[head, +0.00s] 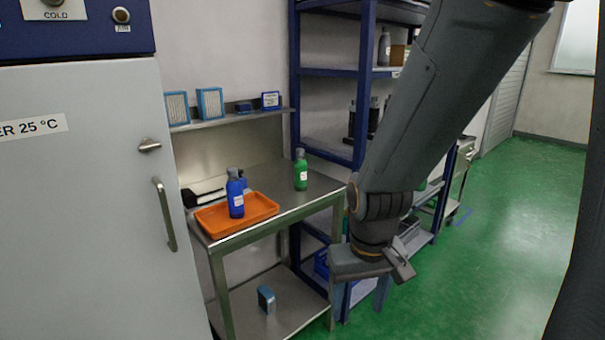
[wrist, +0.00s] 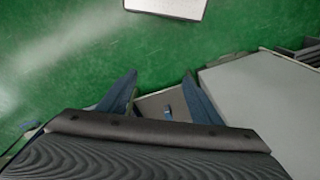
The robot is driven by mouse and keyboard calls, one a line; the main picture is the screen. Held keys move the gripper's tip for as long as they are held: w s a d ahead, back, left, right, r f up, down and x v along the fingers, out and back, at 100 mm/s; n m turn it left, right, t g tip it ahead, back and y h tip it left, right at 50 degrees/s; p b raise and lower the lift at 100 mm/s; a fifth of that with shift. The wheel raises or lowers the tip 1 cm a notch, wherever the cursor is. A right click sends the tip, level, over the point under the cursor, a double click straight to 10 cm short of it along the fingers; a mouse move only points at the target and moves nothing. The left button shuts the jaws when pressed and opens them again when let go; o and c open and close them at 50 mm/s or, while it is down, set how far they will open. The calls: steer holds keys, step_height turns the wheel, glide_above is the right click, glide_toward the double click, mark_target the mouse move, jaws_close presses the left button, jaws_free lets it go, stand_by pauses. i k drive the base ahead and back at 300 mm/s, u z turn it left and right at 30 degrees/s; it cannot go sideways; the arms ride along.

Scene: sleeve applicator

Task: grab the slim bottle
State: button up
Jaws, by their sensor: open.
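Two capped bottles stand upright on the steel table. A blue bottle (head: 235,194) with a white label and grey cap stands in an orange tray (head: 264,205). A green bottle (head: 300,171) with a grey cap stands on bare steel to the right of the tray. I cannot tell which one the task calls slim. My gripper (head: 363,290) hangs to the right of the table's front corner, pointing down, apart from both bottles. In the wrist view my gripper (wrist: 161,88) has its two blue fingers spread, empty. No bottle shows there.
A white cabinet (head: 95,190) stands left of the table. A blue rack (head: 335,73) with dark bottles (head: 373,115) and a grey bottle (head: 384,47) stands behind. Small boxes (head: 210,103) line the wall shelf (head: 230,119). Green floor (head: 500,230) is clear at right.

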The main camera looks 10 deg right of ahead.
mark_target(300, 164)
steer(key=z, duration=1)
steer(key=k, duration=1.25)
steer(key=z, duration=0.9)
steer(key=i, duration=0.85)
steer(key=u, duration=0.7)
steer(key=i, duration=1.7)
steer(key=u, duration=1.45)
steer(key=i, duration=1.1)
steer(key=u, duration=1.3)
steer(key=i, duration=0.2)
